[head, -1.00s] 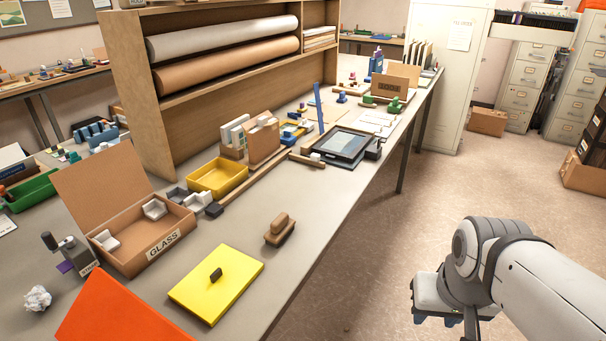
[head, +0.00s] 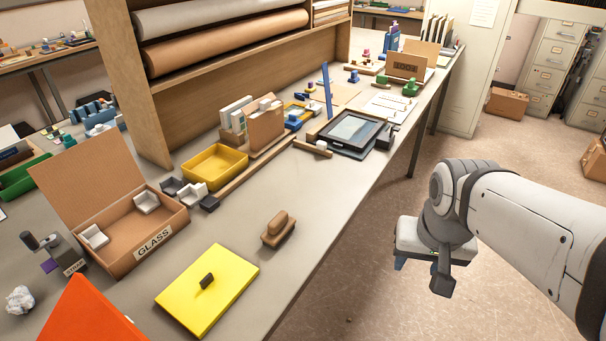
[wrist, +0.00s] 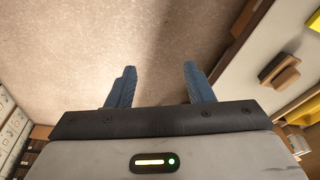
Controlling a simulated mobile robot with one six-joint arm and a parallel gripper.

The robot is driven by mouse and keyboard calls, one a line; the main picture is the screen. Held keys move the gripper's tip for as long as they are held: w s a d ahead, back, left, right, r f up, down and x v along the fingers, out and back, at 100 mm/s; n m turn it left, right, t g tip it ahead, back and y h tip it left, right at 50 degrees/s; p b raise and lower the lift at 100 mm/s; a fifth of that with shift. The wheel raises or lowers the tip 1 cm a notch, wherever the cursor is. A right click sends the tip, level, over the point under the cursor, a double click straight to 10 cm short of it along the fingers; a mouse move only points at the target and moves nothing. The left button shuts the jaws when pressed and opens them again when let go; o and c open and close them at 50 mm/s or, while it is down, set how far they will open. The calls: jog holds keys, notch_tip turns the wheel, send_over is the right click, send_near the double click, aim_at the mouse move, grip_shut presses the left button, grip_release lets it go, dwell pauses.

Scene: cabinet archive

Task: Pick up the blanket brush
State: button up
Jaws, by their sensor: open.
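The blanket brush, which I take to be the small brown block with a rounded grip on top (head: 278,230), lies on the grey worktable near its front edge, right of the yellow board. In the wrist view the brown brush (wrist: 279,70) shows at the right edge, outside my fingers. My gripper (head: 420,268) is out over the floor, right of the table and apart from the brush. In the wrist view its two blue fingers (wrist: 159,70) are spread with only floor between them.
A yellow board with a dark handle (head: 208,290) lies left of the brush. An open box marked GLASS (head: 140,232), a yellow tray (head: 215,167) and a dark framed tablet (head: 352,133) stand farther back. Bare tabletop surrounds the brush. Open floor lies right of the table.

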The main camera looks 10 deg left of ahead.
jog(key=w+a+r+p, duration=0.1)
jog(key=w+a+r, duration=0.1)
jog(key=w+a, duration=0.45)
jog(key=m+g+p, duration=0.1)
jog(key=m+p, duration=0.2)
jog(key=m, duration=0.1)
send_over(277, 218)
jog(key=shift+h, duration=0.3)
jog(key=f, duration=0.6)
jog(key=shift+s+a, duration=0.3)
jog(key=shift+s, duration=0.05)
jog(key=shift+a+f, duration=0.1)
jog(key=shift+f, duration=0.25)
jog(key=f, duration=0.2)
jog(key=f+p, duration=0.1)
jog(key=f, duration=0.1)
jog(key=d+f, duration=0.1)
jog(key=f, duration=0.2)
jog(key=shift+w+p, duration=0.35)
jog(key=shift+p, duration=0.05)
jog(key=c, duration=0.7)
jog(key=shift+r, duration=0.1)
